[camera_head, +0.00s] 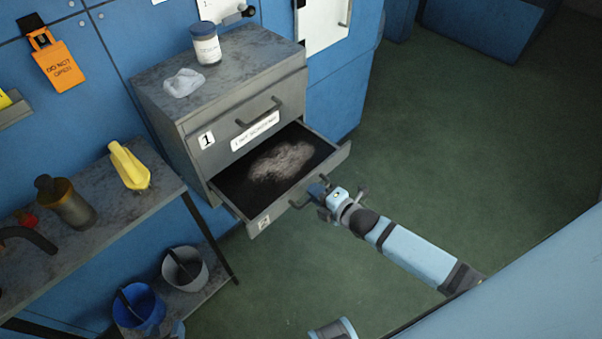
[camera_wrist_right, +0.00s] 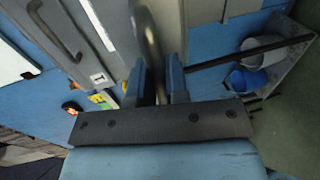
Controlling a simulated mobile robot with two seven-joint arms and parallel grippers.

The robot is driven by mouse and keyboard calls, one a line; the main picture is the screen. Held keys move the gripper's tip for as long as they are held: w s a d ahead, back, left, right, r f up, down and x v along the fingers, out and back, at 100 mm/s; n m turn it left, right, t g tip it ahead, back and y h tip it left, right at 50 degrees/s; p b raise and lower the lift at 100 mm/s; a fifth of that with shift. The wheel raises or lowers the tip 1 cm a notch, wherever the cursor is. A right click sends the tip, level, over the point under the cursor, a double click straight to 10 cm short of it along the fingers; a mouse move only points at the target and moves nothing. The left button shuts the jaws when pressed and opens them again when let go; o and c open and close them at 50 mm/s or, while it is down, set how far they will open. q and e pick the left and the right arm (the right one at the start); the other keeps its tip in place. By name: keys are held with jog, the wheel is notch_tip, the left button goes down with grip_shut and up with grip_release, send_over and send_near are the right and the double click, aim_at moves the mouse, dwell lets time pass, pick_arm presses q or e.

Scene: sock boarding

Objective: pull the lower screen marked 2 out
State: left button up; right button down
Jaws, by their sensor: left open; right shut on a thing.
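The lower screen marked 2 (camera_head: 263,222) is a grey drawer that stands well out of the grey cabinet (camera_head: 165,115). A dark mesh with a patch of pale grey lint (camera_head: 281,161) shows inside it. My right gripper (camera_head: 322,196) is at the drawer's front, shut on its handle. In the right wrist view the handle (camera_wrist_right: 150,45) runs up from between the two blue fingers (camera_wrist_right: 160,85). The fingers partly hide the handle in the head view. The upper screen marked 1 (camera_head: 207,140) is closed above.
Green floor (camera_head: 450,130) is clear at right.

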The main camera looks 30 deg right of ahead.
pick_arm(q)
jog(key=shift+s+a+f, duration=0.1)
jog(key=shift+s+a, duration=0.1)
jog(key=shift+a, duration=0.15)
pick_arm(e)
jog(key=shift+v, duration=0.85)
jog(key=shift+f, duration=0.2)
jog(key=c, duration=1.1)
grip_release()
jog(key=shift+c, duration=0.2)
pick_arm(q)
jog(key=shift+d+r, duration=0.2)
jog(key=shift+r, duration=0.1)
jog(key=shift+w, duration=0.1)
